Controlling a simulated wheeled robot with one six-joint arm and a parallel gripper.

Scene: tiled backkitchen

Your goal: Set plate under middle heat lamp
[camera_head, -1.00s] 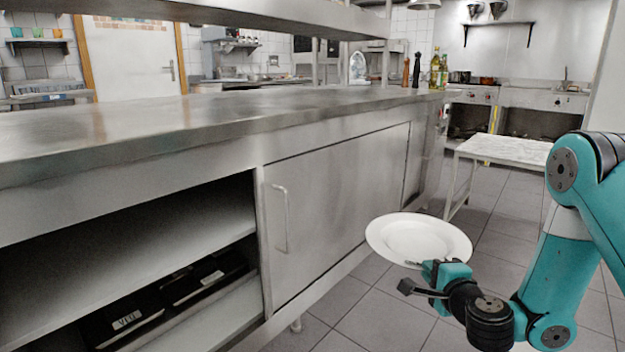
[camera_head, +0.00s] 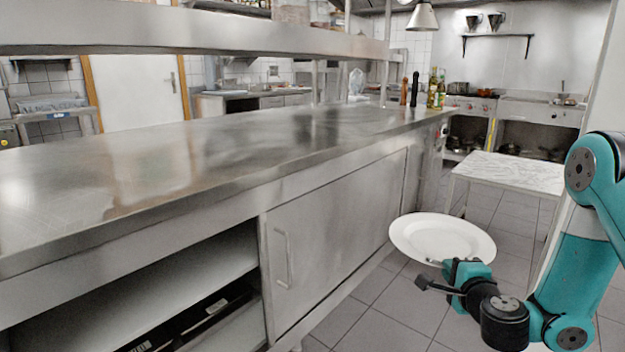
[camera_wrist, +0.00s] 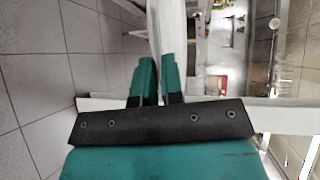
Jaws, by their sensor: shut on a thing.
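A white plate (camera_head: 440,238) is held level in front of the counter's cabinet doors, below the height of the counter top. My gripper (camera_head: 462,266) is shut on the plate's near rim. In the wrist view my gripper's two teal fingers (camera_wrist: 157,82) close on the plate (camera_wrist: 166,40), which shows edge-on between them. One lamp shade (camera_head: 422,17) hangs at the top, beyond the far end of the overhead shelf. I cannot tell whether it is one of several heat lamps, and no middle lamp can be made out.
The long steel counter (camera_head: 200,165) is bare along its near part. Bottles (camera_head: 436,90) and pepper mills (camera_head: 414,90) stand at its far end. A steel shelf (camera_head: 200,30) runs above it. A marble-topped table (camera_head: 510,172) stands behind the plate. Tiled floor is free around it.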

